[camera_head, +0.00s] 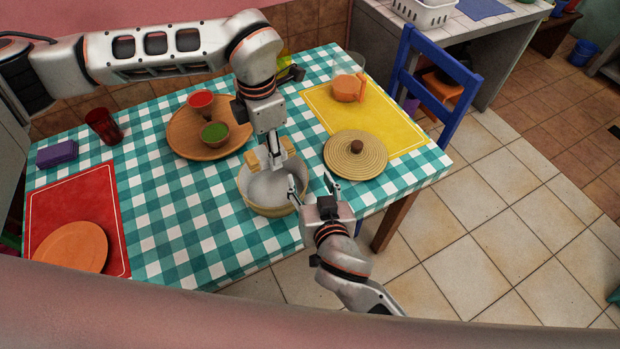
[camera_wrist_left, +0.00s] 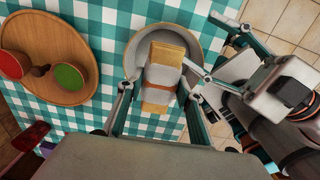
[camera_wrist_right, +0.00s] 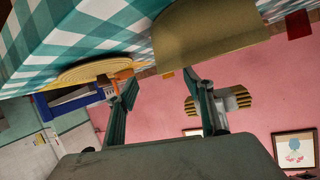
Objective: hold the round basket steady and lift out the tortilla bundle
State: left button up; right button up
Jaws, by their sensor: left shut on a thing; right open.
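The round basket (camera_head: 271,207) stands on the checked table near its front edge; it also shows in the left wrist view (camera_wrist_left: 134,57). My left gripper (camera_head: 271,155) is shut on the tortilla bundle (camera_head: 289,147), a pale wrap with tan ends. The left wrist view shows the bundle (camera_wrist_left: 162,75) between the fingers, over the basket, overlapping its rim. My right gripper (camera_head: 312,186) is open at the basket's right side, one finger overlapping the rim. In the right wrist view the basket wall (camera_wrist_right: 210,33) is just beyond the fingers; I cannot tell if they touch it.
A woven lid (camera_head: 370,160) lies right of the basket on the table. A wooden board (camera_head: 183,139) with red (camera_head: 201,99) and green (camera_head: 214,132) bowls is at the left. A yellow mat (camera_head: 392,130) with an orange mug (camera_head: 347,88) is behind. A blue chair (camera_head: 437,85) stands right.

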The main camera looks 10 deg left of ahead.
pick_arm(q)
notch_tip(320, 180, up, 2)
jog(key=shift+p, duration=0.95)
jog(key=shift+r+p, duration=0.9)
jog(key=shift+p, duration=0.2)
pick_arm(e)
jog(key=s+d+r, duration=0.1)
jog(key=s+r, duration=0.3)
jog(key=r, duration=0.2)
jog(key=shift+s+d, duration=0.15)
jog(key=shift+d, duration=0.15)
